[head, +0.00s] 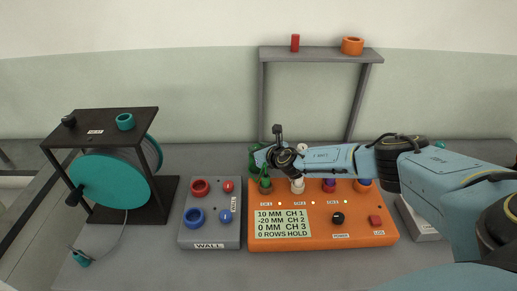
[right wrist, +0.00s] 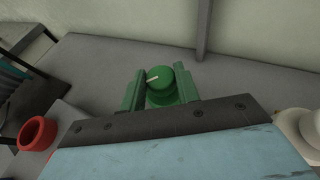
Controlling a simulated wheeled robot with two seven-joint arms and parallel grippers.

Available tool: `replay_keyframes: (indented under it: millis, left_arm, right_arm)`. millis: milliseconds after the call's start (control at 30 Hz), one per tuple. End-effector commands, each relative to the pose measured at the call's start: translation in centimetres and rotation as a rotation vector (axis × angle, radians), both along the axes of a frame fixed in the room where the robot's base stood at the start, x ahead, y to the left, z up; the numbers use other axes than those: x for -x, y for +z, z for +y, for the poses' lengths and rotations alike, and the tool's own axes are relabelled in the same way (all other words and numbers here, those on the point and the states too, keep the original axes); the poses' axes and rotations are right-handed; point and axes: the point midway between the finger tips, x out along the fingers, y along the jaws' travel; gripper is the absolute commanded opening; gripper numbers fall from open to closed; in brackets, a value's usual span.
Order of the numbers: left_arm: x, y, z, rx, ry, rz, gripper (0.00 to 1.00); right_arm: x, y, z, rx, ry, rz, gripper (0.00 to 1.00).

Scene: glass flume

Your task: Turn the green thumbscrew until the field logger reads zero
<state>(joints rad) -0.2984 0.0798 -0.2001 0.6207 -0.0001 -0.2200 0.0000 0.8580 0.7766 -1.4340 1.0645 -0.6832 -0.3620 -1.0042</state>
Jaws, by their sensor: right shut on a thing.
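The orange field logger (head: 360,234) stands on the bench in the head view. Its screen (head: 283,223) reads 10 MM CH 1, -20 MM CH 2, 0 MM CH 3 and 0 ROWS HOLD. The green thumbscrew (head: 265,185) is at the left of the row along the logger's back; in the right wrist view (right wrist: 160,80) a pale line marks its top. My right gripper (right wrist: 161,96) is shut on the green thumbscrew, one green finger on each side. In the head view my right wrist hides part of this row. My left gripper is out of view.
A grey shelf (head: 320,55) stands behind. The front bench is clear.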

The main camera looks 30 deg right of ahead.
Motion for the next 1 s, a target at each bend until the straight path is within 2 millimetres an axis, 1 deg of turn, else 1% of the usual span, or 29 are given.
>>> replay_keyframes:
  millis: [133,233,367,500,633,800,1000]
  left_arm:
    - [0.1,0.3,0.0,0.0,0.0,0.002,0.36]
    - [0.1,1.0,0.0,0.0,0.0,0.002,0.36]
    - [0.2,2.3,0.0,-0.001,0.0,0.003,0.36]
    - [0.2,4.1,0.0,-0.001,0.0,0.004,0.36]
    - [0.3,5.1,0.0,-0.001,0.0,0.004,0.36]
    - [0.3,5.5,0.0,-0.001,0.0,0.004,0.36]
    - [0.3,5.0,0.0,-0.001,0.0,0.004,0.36]
  right_arm:
    - [0.0,0.0,0.1,0.0,-0.01,0.001,0.09]
    - [0.0,0.1,0.1,0.0,-0.034,0.001,0.09]
    - [0.1,0.3,0.3,0.0,-0.093,0.003,0.09]
    - [0.1,0.3,0.5,-0.002,-0.19,0.004,0.09]
    - [0.0,0.2,0.7,-0.003,-0.296,0.005,0.09]
    - [0.0,-0.1,0.8,-0.002,-0.434,0.005,0.09]
    - [-0.1,-0.3,0.9,-0.001,-0.571,0.003,0.09]
